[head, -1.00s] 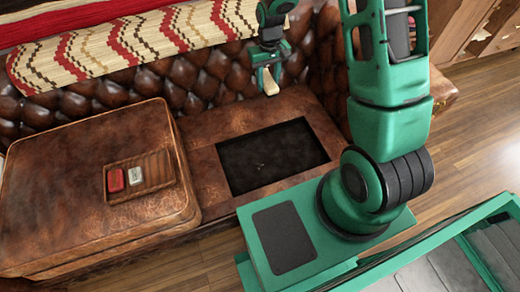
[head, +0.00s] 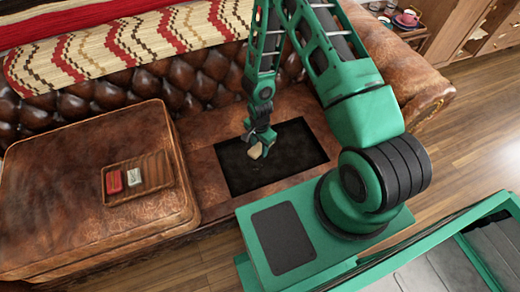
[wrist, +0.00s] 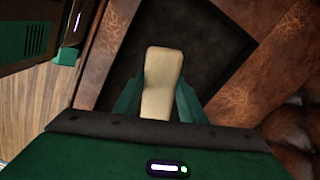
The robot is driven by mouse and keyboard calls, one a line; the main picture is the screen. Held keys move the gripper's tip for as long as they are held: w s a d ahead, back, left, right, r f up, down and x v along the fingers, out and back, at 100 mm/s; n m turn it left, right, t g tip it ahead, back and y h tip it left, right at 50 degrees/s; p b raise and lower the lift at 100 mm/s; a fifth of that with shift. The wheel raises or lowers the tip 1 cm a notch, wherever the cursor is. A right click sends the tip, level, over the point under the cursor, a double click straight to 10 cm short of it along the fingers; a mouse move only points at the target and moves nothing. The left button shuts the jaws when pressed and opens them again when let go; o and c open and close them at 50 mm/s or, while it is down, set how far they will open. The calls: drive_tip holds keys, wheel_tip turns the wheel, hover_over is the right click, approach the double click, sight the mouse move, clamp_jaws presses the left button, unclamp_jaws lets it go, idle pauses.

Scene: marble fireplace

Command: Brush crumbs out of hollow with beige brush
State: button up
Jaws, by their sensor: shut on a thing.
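The hollow (head: 295,165) is a dark, square recess in the brown leather seat. In the wrist view its dark floor (wrist: 205,50) lies behind the brush. My gripper (head: 257,145) is over the left part of the hollow, pointing down. It is shut on the beige brush (head: 255,152). In the wrist view the pale brush (wrist: 162,75) stands between my two green fingers (wrist: 158,102). I cannot tell whether the brush touches the hollow's floor. No crumbs can be made out clearly on the dark floor.
A large leather cushion (head: 80,200) lies left of the hollow, with a wooden tray (head: 150,187) holding a red and a white block. The tufted backrest (head: 195,85) and a patterned roll (head: 120,45) are behind. An armrest (head: 400,70) is at right.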

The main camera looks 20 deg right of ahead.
drive_tip(key=shift+s+a+f+m, duration=0.1)
drive_tip(key=shift+s+f+m, duration=0.25)
drive_tip(key=shift+f, duration=3.05)
